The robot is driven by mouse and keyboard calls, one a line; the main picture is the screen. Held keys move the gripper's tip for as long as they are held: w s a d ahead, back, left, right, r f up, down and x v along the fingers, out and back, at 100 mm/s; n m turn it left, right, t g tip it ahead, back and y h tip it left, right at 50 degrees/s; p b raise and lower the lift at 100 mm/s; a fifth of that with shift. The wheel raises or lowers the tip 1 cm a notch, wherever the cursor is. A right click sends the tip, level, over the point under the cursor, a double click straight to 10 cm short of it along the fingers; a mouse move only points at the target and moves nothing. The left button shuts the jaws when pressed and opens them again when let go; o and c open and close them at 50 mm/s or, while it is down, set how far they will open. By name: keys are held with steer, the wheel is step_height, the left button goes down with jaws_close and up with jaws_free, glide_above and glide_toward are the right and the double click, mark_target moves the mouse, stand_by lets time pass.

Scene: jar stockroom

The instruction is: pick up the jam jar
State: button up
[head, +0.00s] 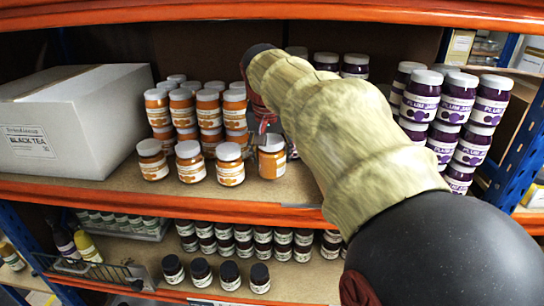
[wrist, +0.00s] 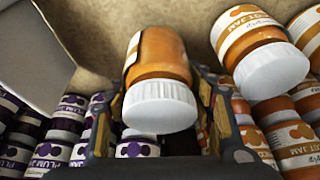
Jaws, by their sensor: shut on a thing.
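Orange apricot jam jars with white lids stand on the upper shelf in the head view. The rightmost jam jar (head: 272,163) of the front row is between the fingers of my gripper (head: 262,132). In the wrist view this jar (wrist: 160,55) shows its white lid towards the camera, with a finger of my gripper (wrist: 160,100) on each side. My gripper is shut on it. The jar looks about upright and slightly higher than its row neighbours; whether its base touches the shelf I cannot tell. My arm hides part of the shelf behind.
Another apricot jar (wrist: 270,65) is close beside the held one. Stacked apricot jars (head: 208,110) stand behind. A white box (head: 75,115) is at left, stacked plum jam jars (head: 455,110) at right. The shelf's orange front edge (head: 150,194) runs below; dark jars (head: 230,272) fill the lower shelf.

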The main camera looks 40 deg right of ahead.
mark_target(267, 157)
steer(key=s+a+r, duration=0.1)
steer(key=r, duration=0.1)
steer(key=a+r+p, duration=0.1)
steer(key=a+r, duration=0.1)
steer(key=s+a+r+p, duration=0.1)
steer(key=r, duration=0.1)
steer(key=shift+s+a+r, duration=0.25)
steer(key=shift+s+r, duration=0.1)
steer(key=s+a+r, duration=0.3)
steer(key=s+a, duration=0.1)
steer(key=a, duration=0.3)
steer(key=shift+s+a+r, duration=0.25)
steer(key=shift+s, duration=0.1)
steer(key=shift+d, duration=0.1)
